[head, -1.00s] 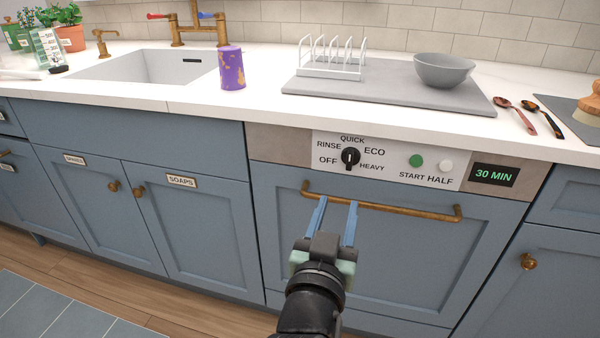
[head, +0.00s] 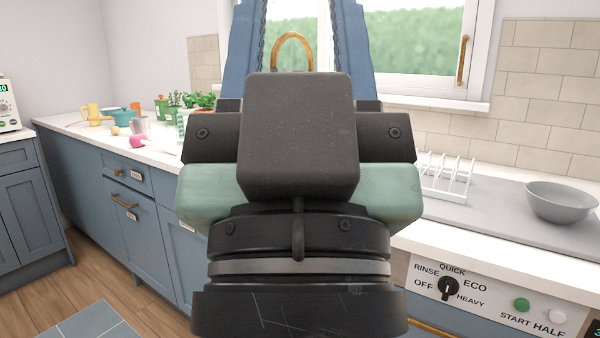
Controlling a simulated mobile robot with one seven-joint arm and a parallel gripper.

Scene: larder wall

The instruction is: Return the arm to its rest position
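My gripper (head: 298,20) fills the middle of the head view, close to the camera and pointing up. Its two blue fingers stand well apart, with their ends at or beyond the top edge of the picture. Nothing is held between them; the window and the brass tap (head: 291,45) show through the gap. The dark wrist and pale green gripper body hide the sink area and much of the counter behind.
The dishwasher panel (head: 480,300) with its dial is at the lower right. Above it are a white rack (head: 447,178) and a grey bowl (head: 562,200) on the counter. Plants (head: 185,105) and a pink item (head: 138,141) stand at the left.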

